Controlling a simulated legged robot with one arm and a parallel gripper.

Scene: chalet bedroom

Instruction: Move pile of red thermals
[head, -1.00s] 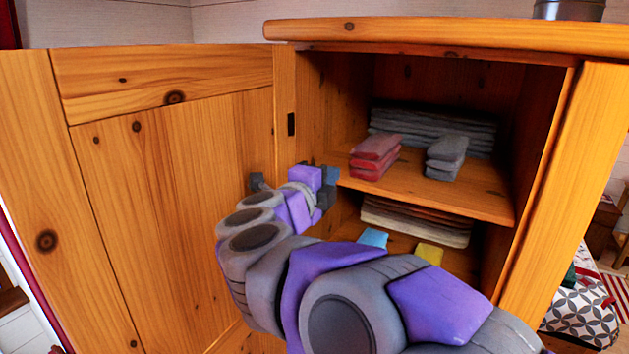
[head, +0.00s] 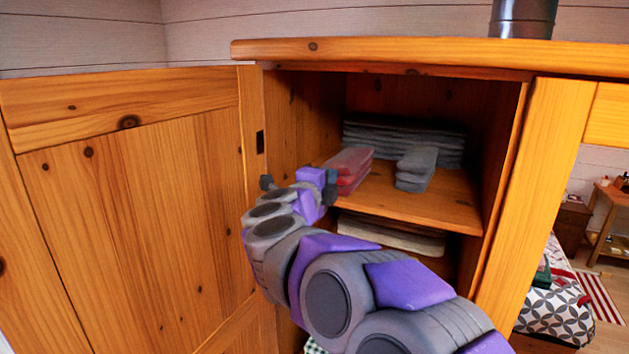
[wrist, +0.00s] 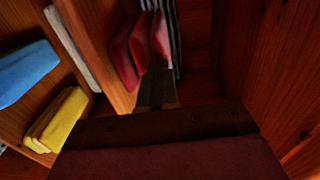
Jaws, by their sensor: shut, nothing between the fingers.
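The pile of red thermals (head: 350,164) lies folded on the upper shelf (head: 410,205) of the open wooden wardrobe, near its left side. My gripper (head: 330,187) is at the shelf's left front, close beside the pile and covering its lower left part. In the wrist view the red thermals (wrist: 138,50) are just beyond the fingertips (wrist: 156,88). The fingers are shut with nothing between them. I cannot tell whether they touch the pile.
Grey folded clothes (head: 416,170) sit right of the red pile, with a wide grey stack (head: 400,138) behind. The open door (head: 120,210) stands to the left. Blue (wrist: 27,72) and yellow (wrist: 58,120) folded items lie on the lower shelf. The shelf's right front is bare.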

